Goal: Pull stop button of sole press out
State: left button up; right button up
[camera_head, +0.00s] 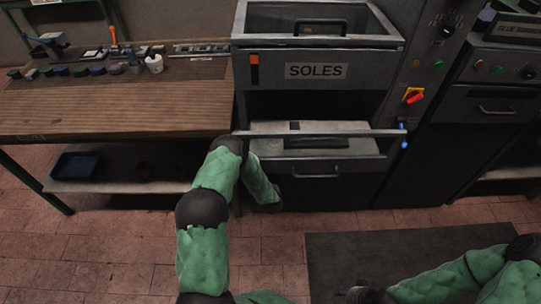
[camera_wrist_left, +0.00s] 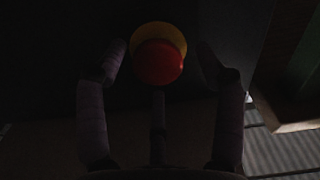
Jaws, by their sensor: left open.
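The stop button (camera_wrist_left: 160,63) is a round red cap on a yellow base, seen at the upper middle of the left wrist view on a dark panel. My left gripper (camera_wrist_left: 161,55) is open, with one finger on each side of the button and a third finger below it. No finger is visibly closed on the cap, and the gap in depth is hard to judge. The sole press (camera_head: 316,71) stands in the middle of the head view. My left arm reaches its lower left side, and its gripper is hidden there. My right gripper (camera_head: 358,292) is low in the head view, its fingers unclear.
A wooden workbench (camera_head: 120,108) with tools and small pots adjoins the press on the left. A horizontal bar (camera_head: 330,133) crosses the press front above a drawer. A red and yellow switch (camera_head: 413,96) sits on the right panel. A dark mat (camera_head: 400,250) lies on the tiled floor.

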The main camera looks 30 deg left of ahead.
pick_arm(q)
jog(key=shift+w+a, duration=0.35)
jog(key=shift+w, duration=0.25)
jog(key=shift+r, duration=0.1)
grip_shut()
